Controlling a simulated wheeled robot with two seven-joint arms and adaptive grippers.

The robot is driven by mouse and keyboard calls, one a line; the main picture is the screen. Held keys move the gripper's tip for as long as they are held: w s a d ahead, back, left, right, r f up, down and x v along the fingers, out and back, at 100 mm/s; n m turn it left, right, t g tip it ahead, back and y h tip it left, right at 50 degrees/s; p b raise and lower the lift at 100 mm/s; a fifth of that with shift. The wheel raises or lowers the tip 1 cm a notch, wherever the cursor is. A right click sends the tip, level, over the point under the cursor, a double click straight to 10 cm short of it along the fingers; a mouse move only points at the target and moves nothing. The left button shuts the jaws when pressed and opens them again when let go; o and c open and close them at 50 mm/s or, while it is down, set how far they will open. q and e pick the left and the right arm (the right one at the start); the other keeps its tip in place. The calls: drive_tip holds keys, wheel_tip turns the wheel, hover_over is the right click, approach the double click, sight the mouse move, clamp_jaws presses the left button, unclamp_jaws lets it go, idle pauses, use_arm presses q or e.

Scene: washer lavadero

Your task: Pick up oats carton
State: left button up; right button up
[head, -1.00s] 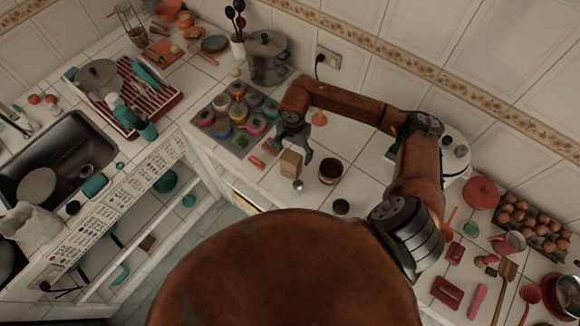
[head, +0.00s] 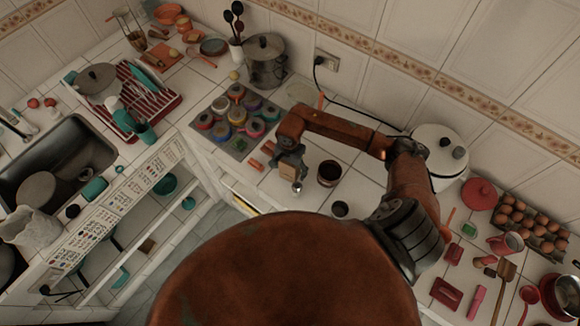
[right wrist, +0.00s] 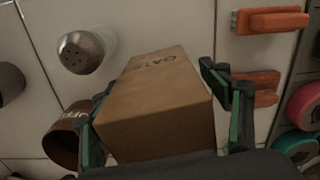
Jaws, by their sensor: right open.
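The oats carton (right wrist: 155,100) is a plain brown box with dark "OATS" lettering, standing on the tiled counter. In the head view the carton (head: 288,171) is partly covered by my right gripper (head: 289,160). In the right wrist view my right gripper (right wrist: 160,110) is open, with one finger on each side of the carton. The left finger lies close along the carton's side; a small gap shows at the right finger. I cannot tell whether either touches. My left gripper is not in view.
A metal shaker (right wrist: 82,52) and a brown canister (right wrist: 72,138) stand close to the carton. Orange bars (right wrist: 270,21) lie on the other side. In the head view, several colourful jars (head: 237,120) sit left of the gripper, and a white pot (head: 440,155) stands right.

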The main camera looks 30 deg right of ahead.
drive_tip(key=shift+c, duration=0.6)
drive_tip(key=c, duration=1.4)
